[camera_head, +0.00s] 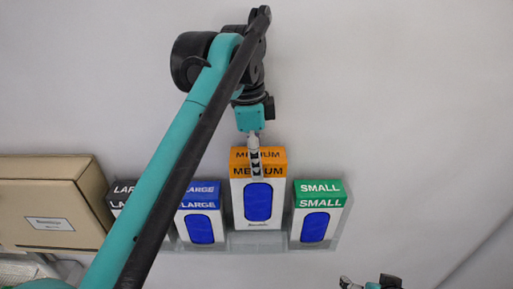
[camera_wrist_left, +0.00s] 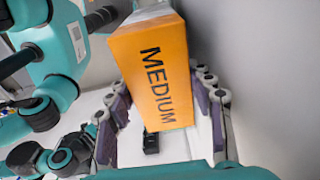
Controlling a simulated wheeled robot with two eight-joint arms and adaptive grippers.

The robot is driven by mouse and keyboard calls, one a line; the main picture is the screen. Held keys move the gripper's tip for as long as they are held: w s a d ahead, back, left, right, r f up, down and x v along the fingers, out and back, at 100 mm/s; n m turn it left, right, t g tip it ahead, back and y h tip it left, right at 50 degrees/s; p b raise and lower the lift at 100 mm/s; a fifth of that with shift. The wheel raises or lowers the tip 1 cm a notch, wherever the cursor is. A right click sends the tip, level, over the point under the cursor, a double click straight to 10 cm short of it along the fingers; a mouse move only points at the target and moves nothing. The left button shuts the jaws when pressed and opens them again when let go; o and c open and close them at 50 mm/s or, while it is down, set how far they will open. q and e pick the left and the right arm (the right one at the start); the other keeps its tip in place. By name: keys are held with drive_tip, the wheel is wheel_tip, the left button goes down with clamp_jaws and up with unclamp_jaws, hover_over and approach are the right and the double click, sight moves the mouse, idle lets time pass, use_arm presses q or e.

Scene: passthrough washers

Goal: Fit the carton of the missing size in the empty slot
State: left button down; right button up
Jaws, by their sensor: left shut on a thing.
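My left gripper (camera_head: 255,165) is shut on the orange-topped MEDIUM carton (camera_head: 258,203), gripping it near its top. The carton is upright, white with a blue oval front, between the LARGE and SMALL cartons. It stands higher than them, over the slot of the clear rack (camera_head: 255,240); whether its bottom touches the rack is unclear. In the left wrist view the carton's orange top (camera_wrist_left: 155,75) fills the space between the fingers (camera_wrist_left: 165,115). The blue LARGE carton (camera_head: 200,228) and green SMALL carton (camera_head: 320,188) sit in the rack. My right gripper (camera_head: 370,283) shows partly at the bottom edge.
A brown cardboard box (camera_head: 50,205) stands further left. The pale wall behind and the area right of the rack are clear.

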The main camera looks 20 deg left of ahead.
sight(256, 191)
use_arm(q)
wheel_tip(256, 191, down, 10)
drive_tip(key=b, duration=0.8)
drive_tip(key=shift+s+f, duration=0.1)
drive_tip(key=shift+f, duration=0.05)
drive_tip(key=c, duration=0.5)
unclamp_jaws()
drive_tip(key=shift+c, duration=0.2)
drive_tip(key=shift+s, duration=0.1)
